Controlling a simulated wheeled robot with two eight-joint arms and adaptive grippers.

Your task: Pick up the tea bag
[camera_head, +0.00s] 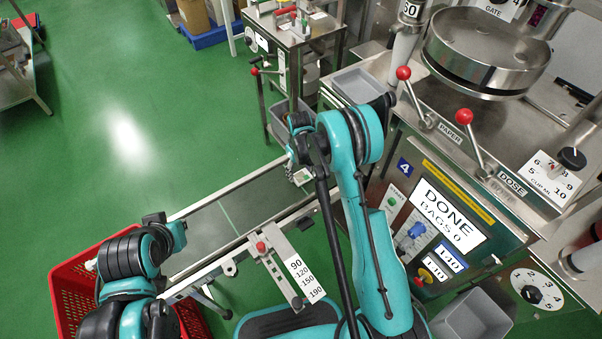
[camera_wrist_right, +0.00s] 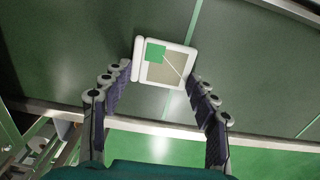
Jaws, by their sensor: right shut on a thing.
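The tea bag (camera_wrist_right: 166,63) is a small pale square packet with a green tag and a white string. My right gripper (camera_wrist_right: 162,75) is shut on it, with the fingertips at its left and right edges in the right wrist view. In the head view the tea bag (camera_head: 302,177) shows just below my right gripper (camera_head: 294,163), over the far end of the grey conveyor belt (camera_head: 215,232). Whether it touches the belt I cannot tell. My left arm is at the lower left; its fingers do not show.
A red crate (camera_head: 75,290) stands by the near end of the conveyor. The packing machine with its "DONE BAGS 0" panel (camera_head: 440,215) stands on the right. A small steel cart (camera_head: 285,60) is at the back.

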